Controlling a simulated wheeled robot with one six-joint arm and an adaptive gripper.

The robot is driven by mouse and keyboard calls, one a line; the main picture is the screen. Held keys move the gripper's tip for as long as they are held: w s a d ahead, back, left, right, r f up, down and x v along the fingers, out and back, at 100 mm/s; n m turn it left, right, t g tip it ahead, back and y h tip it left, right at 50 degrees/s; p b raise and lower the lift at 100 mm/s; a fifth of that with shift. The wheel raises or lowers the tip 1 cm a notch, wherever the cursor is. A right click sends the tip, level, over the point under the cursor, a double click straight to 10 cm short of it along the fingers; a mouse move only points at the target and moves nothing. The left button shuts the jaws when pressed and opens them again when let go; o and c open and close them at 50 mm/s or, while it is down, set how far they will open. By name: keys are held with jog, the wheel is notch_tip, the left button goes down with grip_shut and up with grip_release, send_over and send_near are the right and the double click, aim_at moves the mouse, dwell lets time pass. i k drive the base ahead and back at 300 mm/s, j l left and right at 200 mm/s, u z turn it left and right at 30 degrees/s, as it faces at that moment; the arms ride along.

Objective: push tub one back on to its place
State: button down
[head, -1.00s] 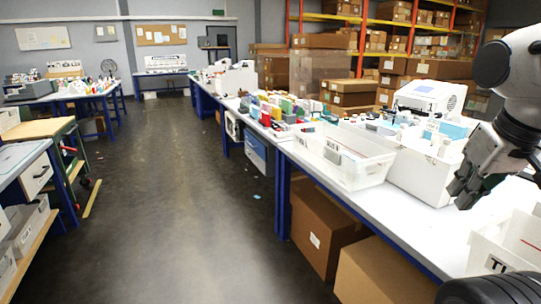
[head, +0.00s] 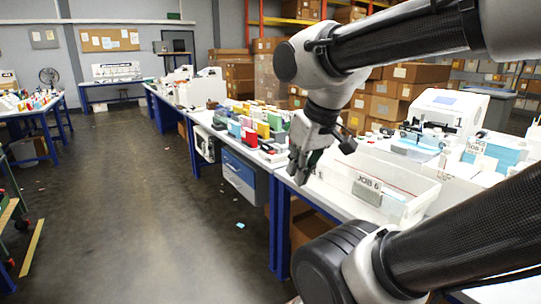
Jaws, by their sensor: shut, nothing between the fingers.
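My gripper (head: 299,176) is shut and empty. It points down near the front edge of the long white bench, at the left end of a long clear tub (head: 410,208). I cannot tell whether it touches that tub. The tub's card (head: 368,188) seems to read JOB 6. No tub that I can read as tub one shows. The lower right of the bench is largely hidden behind my arm.
Coloured boxes (head: 262,127) stand on the bench left of my gripper. A white machine (head: 447,112) and blue-topped containers (head: 486,158) stand behind the tub. A blue drawer unit (head: 238,172) is under the bench. The floor (head: 150,210) at left is open.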

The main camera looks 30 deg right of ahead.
aim_at(334, 178)
jog(key=i+j+z, duration=0.1)
jog(key=i+z, duration=0.25)
jog(key=i, duration=0.15)
jog(key=i+j+z, duration=0.35)
jog(key=i, duration=0.15)
jog(key=i+j+z, duration=0.2)
jog(key=z, duration=0.25)
jog(key=i+j+z, duration=0.6)
jog(key=z, duration=0.35)
jog(key=i+j+z, duration=0.15)
jog(key=j, duration=0.2)
jog(key=j+z, duration=0.15)
jog(key=j, duration=0.2)
